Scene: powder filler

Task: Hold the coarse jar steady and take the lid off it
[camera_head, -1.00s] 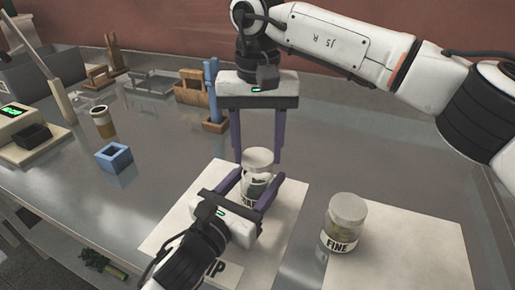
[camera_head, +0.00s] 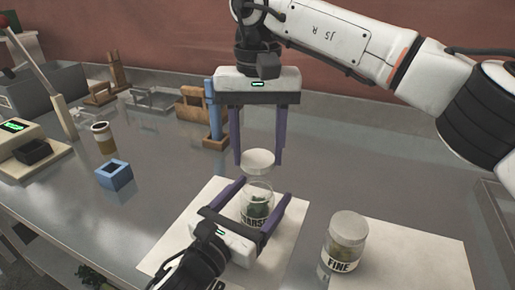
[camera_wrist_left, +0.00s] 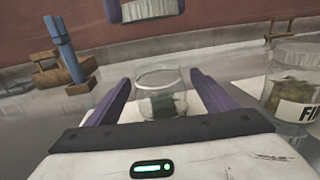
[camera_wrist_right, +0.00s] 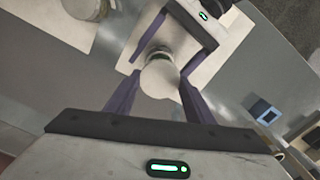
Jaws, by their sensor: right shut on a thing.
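The coarse jar (camera_head: 256,207) is clear glass with dark green contents and stands upright on a white mat (camera_head: 185,238). It also shows in the left wrist view (camera_wrist_left: 162,98), with its mouth uncovered. My left gripper (camera_head: 258,192) is open, its fingers on either side of the jar with gaps visible. The pale round lid (camera_head: 258,160) is above the jar, apart from it. My right gripper (camera_head: 258,155) points down and is shut on the lid, which also shows between its fingers in the right wrist view (camera_wrist_right: 160,79).
The lidded fine jar (camera_head: 345,240) stands on another white mat (camera_head: 420,262) at the right. A blue square holder (camera_head: 114,176), a brown-banded cup (camera_head: 103,138), a scale (camera_head: 22,140) and wooden racks (camera_head: 195,103) are at the left. The bench between is clear.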

